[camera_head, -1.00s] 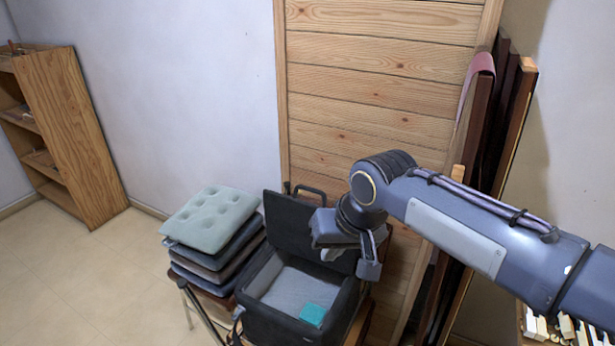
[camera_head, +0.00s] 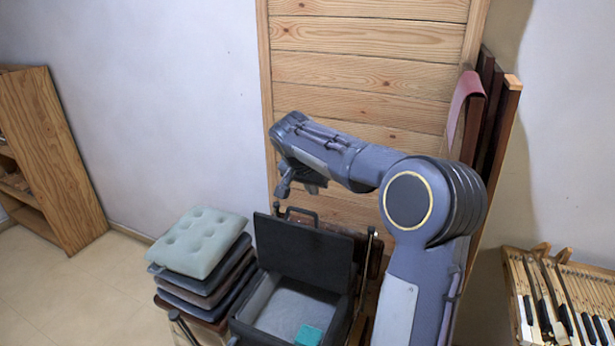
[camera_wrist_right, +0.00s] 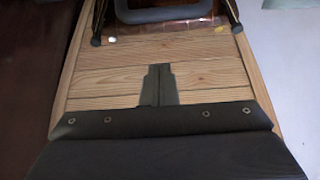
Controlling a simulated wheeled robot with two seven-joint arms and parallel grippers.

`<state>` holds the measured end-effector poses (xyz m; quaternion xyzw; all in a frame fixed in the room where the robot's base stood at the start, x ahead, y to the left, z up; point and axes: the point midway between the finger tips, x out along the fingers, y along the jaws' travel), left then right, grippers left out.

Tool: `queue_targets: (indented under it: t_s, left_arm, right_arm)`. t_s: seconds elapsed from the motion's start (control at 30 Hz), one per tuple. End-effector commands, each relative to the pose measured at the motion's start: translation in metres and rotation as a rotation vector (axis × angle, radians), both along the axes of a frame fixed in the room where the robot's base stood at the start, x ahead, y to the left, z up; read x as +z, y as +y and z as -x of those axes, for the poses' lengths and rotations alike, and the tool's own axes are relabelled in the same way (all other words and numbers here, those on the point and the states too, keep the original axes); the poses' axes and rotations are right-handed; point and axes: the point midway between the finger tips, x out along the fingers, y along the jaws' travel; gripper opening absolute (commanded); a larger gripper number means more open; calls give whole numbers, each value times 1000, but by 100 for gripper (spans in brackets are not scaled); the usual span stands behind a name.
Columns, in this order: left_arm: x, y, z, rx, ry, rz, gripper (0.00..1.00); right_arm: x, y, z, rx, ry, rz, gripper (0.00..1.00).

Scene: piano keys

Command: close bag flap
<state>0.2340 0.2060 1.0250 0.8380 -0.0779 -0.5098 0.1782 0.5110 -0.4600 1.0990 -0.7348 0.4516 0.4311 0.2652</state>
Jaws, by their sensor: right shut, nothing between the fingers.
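The dark bag (camera_head: 243,328) stands open at the lower middle of the head view. Its flap (camera_head: 300,252) is raised at the back, showing the pale grey inside and a teal item (camera_head: 308,336). My right gripper (camera_head: 300,188) is above the flap's top edge in the picture, in front of the wooden panel, apart from the flap. It is shut and empty; its closed fingers also show in the right wrist view (camera_wrist_right: 158,85). A dark handle-like loop (camera_wrist_right: 165,14) shows at the top of that view. My left gripper is out of view.
A stack of cushions (camera_head: 203,243) stands left of the bag. The wooden panel (camera_head: 365,70) rises behind it, with dark boards (camera_head: 492,120) leaning at its right. Piano keys (camera_head: 560,300) lie at lower right. A wooden shelf (camera_head: 45,150) stands at far left.

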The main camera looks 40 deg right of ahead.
Motion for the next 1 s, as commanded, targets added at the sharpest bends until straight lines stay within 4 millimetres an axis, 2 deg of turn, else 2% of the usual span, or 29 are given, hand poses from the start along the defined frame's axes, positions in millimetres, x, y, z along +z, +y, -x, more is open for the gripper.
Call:
queue_targets:
  t_s: [0.1,0.2,0.4,0.83,1.0]
  left_arm:
    - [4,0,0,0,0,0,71]
    - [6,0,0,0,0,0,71]
    - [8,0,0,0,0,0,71]
    - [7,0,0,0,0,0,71]
    - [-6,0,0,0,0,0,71]
  right_arm:
    - [-18,-7,-3,2,3,-1,0]
    - [-18,10,5,5,0,-1,0]
    - [-22,26,12,3,-1,-1,0]
    - [-23,28,14,2,-2,0,0]
    - [-27,32,16,3,-12,21,0]
